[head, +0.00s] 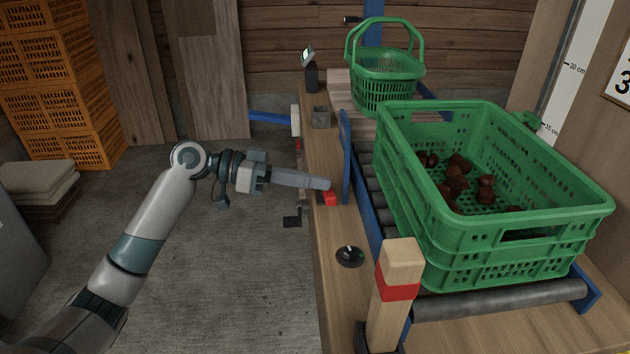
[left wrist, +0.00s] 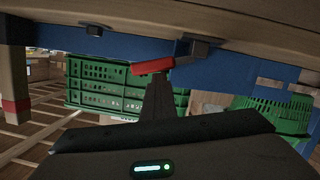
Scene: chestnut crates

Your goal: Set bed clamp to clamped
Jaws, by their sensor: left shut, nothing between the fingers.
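A small red handle (head: 329,198), which looks like the bed clamp's lever, sits at the left edge of the wooden bench beside the blue rail. In the left wrist view the red handle (left wrist: 153,67) joins a dark block (left wrist: 193,50) on the blue rail. My left gripper (head: 328,184) reaches in from the left, its fingers shut and empty. Its tips are right by the red handle; I cannot tell whether they touch it. The shut fingers (left wrist: 158,90) also show just below the handle in the left wrist view. My right gripper is not in view.
A green crate (head: 560,215) holding several chestnuts stands on the rollers (head: 500,299). A green basket (head: 387,75) stands behind it. A wooden post with a red band (head: 400,265) and a black knob (head: 349,257) are at the front.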

